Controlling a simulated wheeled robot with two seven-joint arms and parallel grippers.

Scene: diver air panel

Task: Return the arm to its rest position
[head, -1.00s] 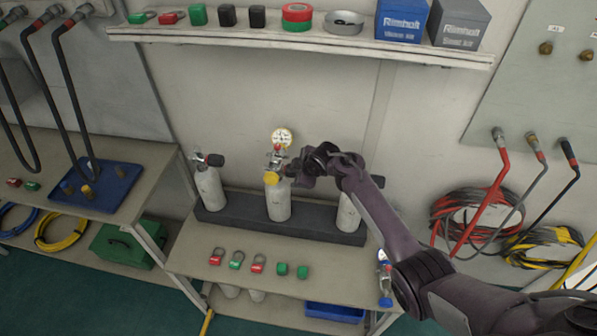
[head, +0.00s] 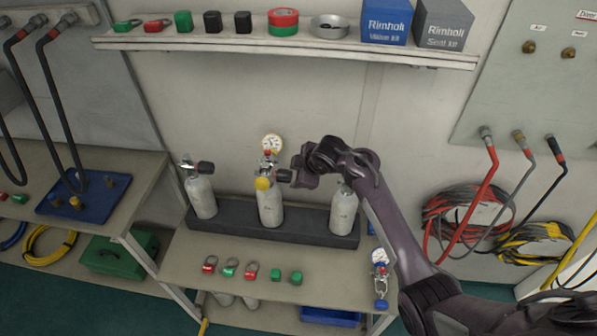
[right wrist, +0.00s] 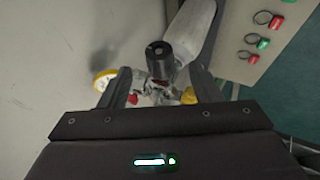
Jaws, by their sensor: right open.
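My right arm reaches in from the lower right in the head view. Its gripper (head: 300,177) is just right of the middle cylinder (head: 270,206), beside that cylinder's black valve knob. In the right wrist view the right gripper (right wrist: 163,84) is open, with the black valve knob (right wrist: 159,58) showing between and beyond its fingers. A pressure gauge (head: 272,144) and a yellow cap (head: 263,183) sit on top of the middle cylinder. I cannot tell whether the fingers touch anything. My left gripper is not in view.
A left cylinder (head: 201,198) and a right cylinder (head: 343,212) stand in the same dark rack (head: 238,224). Several red and green tags lie on the bench (head: 190,247) in front. A shelf (head: 330,46) with boxes runs above. Hoses hang at right.

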